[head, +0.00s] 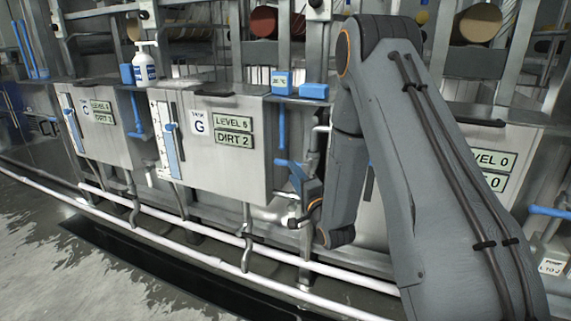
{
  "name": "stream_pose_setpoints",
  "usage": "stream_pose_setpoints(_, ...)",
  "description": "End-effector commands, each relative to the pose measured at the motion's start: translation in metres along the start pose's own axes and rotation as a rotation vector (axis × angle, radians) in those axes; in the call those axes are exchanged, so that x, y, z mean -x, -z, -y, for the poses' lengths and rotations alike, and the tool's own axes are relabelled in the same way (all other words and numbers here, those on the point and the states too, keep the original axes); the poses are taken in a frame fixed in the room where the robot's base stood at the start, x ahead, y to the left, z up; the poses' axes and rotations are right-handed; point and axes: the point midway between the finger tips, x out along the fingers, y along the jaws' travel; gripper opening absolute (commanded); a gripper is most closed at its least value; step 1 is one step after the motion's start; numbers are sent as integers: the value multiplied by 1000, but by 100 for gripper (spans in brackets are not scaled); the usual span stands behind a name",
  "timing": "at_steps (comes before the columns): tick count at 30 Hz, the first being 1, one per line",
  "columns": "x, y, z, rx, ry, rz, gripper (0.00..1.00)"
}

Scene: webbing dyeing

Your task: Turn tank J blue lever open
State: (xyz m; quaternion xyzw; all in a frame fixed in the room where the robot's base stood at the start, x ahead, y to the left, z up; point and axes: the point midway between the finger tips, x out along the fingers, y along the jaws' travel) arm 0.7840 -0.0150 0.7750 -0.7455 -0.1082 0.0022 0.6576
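No label reading tank J is clear in the head view. The middle tank (243,172) is marked G, with signs LEVEL 6 and DIRT 2. A blue lever (282,128) hangs upright beside its right side, and another blue handle (284,163) sits below it. The right tank (462,186) shows LEVEL 0, and its letter is hidden behind my arm. A blue lever (549,212) lies nearly level at the far right edge. My gripper (296,222) is near the pipes at the lower right of tank G, partly hidden by my arm. Its fingers are too small to judge.
A left tank (110,142) stands beside tank G. White pipes (185,228) run low along the front. A white bottle (145,66) and blue boxes (282,82) stand on the ledge. The floor (45,245) at left is clear.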

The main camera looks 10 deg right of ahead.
Motion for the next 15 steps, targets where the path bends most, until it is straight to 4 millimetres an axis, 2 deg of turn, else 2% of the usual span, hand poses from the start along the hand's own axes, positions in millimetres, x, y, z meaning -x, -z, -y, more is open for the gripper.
stream_pose_setpoints(9,-49,-1,1,3,3,1,35)
stream_pose_setpoints(15,-67,-1,1,2,0,2,35)
